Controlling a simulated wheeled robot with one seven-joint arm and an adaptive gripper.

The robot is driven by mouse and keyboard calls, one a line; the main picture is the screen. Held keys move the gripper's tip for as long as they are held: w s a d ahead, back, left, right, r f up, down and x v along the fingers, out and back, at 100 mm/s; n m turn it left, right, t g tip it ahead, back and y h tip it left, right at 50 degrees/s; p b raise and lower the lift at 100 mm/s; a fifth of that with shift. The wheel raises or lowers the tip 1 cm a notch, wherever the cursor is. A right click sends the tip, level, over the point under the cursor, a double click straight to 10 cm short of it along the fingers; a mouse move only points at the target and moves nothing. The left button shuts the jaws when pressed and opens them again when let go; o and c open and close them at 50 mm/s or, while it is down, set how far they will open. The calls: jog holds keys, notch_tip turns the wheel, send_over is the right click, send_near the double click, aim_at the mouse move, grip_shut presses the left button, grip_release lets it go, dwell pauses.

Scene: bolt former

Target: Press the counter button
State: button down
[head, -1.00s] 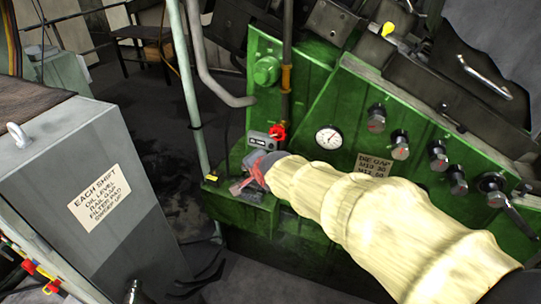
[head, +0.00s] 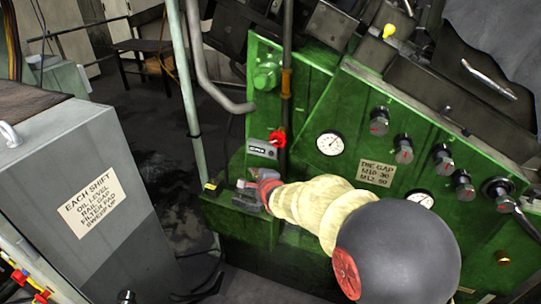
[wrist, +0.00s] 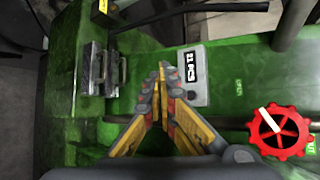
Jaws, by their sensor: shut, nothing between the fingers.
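The counter (wrist: 192,76) is a small grey box with a display reading about "11 PCS" in the wrist view. In the head view the counter (head: 261,149) sits on the green machine panel, left of a red valve knob. In the head view my gripper (head: 250,186) is below the counter, near the machine's ledge, and the counter's face is unobstructed.
The red knob (wrist: 280,133) stands close to the counter. A dark metal fixture (wrist: 103,66) is left of my fingers. A pressure gauge (head: 330,143) and several dark knobs line the panel. A grey cabinet (head: 95,205) stands at left.

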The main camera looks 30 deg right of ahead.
aim_at(271, 154)
jog(key=w+d+p, duration=0.3)
jog(key=w+d, duration=0.2)
jog(key=d, duration=0.1)
jog(key=shift+d, duration=0.2)
dwell(0.4)
jog(key=shift+w+d+p, duration=0.1)
jog(key=shift+p, duration=0.3)
dwell(0.7)
jog(key=shift+w+d+p, duration=0.2)
jog(key=shift+d+p, duration=0.05)
jog(key=shift+p, duration=0.1)
jog(key=shift+w+d+p, duration=0.25)
jog(key=shift+d+p, duration=0.1)
jog(key=shift+p, duration=0.05)
dwell(0.9)
jog(key=shift+a, duration=0.1)
jog(key=shift+s+a, duration=0.55)
jog(key=shift+a, duration=0.05)
